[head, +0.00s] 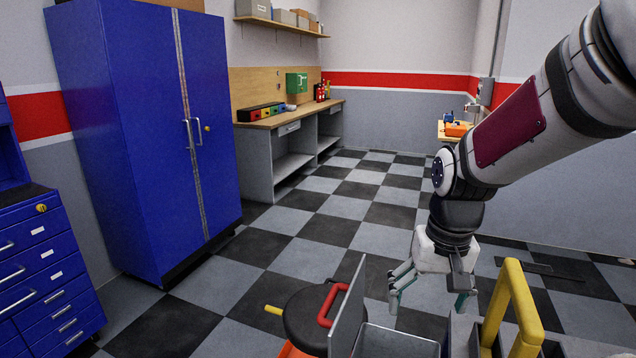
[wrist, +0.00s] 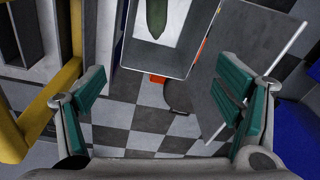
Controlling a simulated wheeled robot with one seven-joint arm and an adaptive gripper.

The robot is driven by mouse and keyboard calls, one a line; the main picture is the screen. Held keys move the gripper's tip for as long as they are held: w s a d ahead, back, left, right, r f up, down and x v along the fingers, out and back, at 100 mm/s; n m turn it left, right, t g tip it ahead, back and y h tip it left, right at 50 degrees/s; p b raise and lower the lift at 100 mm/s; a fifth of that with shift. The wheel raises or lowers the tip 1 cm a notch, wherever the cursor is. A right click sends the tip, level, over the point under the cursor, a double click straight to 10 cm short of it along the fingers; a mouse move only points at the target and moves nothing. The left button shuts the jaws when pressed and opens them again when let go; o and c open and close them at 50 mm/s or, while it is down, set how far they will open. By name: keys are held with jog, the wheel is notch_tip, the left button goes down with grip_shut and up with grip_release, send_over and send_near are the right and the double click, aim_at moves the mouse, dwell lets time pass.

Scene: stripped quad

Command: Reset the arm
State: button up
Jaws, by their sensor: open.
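My arm (head: 530,125) reaches in from the upper right in the head view and bends down at the wrist. My gripper (head: 428,298) points down over an open grey bin (head: 398,342) at the front of that view. In the wrist view my gripper (wrist: 160,98) has its green-padded fingers wide apart, with nothing between them. Below it the bin (wrist: 152,62) shows a dark green long object (wrist: 157,18) on a white surface inside. I cannot tell what that object is.
A yellow bar (head: 515,305) stands close right of my gripper. A grey panel (head: 346,312) rises at the bin's left, beside a dark round seat (head: 303,318) and a red handle (head: 330,300). A blue cabinet (head: 140,130) stands left; checkered floor (head: 330,225) beyond is clear.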

jog(key=s+r+t, duration=0.1)
jog(key=s+r, duration=0.2)
jog(key=s, duration=0.3)
jog(key=s+r+n+t, duration=0.1)
jog(key=s+r, duration=0.2)
jog(key=s, duration=0.3)
jog(key=s+r+t, duration=0.1)
jog(key=s+r, duration=0.2)
jog(key=s, duration=0.3)
jog(key=shift+s+d, duration=0.15)
jog(key=shift+d, duration=0.05)
